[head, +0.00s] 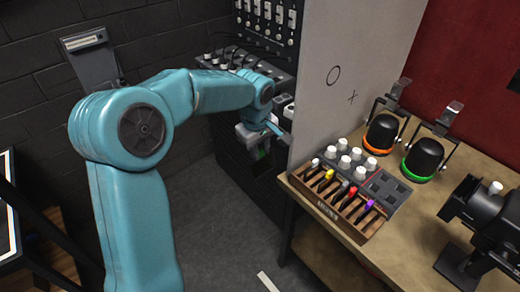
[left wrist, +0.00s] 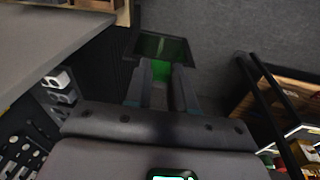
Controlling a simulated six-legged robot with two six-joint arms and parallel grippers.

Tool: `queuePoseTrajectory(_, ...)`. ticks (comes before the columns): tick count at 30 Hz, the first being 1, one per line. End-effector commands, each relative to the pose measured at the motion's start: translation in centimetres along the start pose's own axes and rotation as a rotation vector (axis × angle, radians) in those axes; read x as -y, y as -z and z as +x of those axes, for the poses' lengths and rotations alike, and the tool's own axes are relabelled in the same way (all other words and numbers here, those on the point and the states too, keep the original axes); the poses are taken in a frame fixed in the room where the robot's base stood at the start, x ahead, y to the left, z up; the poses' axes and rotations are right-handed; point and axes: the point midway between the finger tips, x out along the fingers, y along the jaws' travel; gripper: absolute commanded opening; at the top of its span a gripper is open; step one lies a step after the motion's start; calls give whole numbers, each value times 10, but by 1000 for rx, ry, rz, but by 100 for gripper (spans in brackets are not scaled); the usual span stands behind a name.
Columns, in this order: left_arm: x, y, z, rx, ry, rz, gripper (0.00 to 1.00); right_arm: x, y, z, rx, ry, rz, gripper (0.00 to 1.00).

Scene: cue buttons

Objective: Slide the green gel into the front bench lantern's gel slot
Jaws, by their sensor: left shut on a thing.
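My left gripper (head: 256,140) hangs beside the dark rack, left of the pale panel. In the left wrist view, the gripper (left wrist: 161,78) is shut on the green gel (left wrist: 175,48), a dark-framed sheet with a bright green patch near the fingertips. In the head view only a small green part of the gel (head: 264,153) shows below the gripper. A black lantern (head: 482,208) stands at the front right of the bench, cut off by the picture's edge. Its gel slot cannot be made out. The gel is well apart from it. My right gripper is not in view.
A wooden rack (head: 318,200) of coloured-handled tools and a tray of white knobs (head: 350,158) sit on the bench. Two black domes, orange-ringed (head: 382,134) and green-ringed (head: 424,158), stand behind.

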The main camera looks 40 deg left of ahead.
Motion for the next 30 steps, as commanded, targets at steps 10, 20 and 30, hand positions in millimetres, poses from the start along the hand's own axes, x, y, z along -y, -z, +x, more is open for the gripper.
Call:
queuePoseTrajectory(10,0,2,-20,0,-1,-1,0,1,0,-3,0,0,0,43)
queuePoseTrajectory(20,-1,4,-38,-1,-1,1,0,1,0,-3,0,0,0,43)
queuePoseTrajectory(30,0,6,-55,-1,-1,0,0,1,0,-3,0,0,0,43)
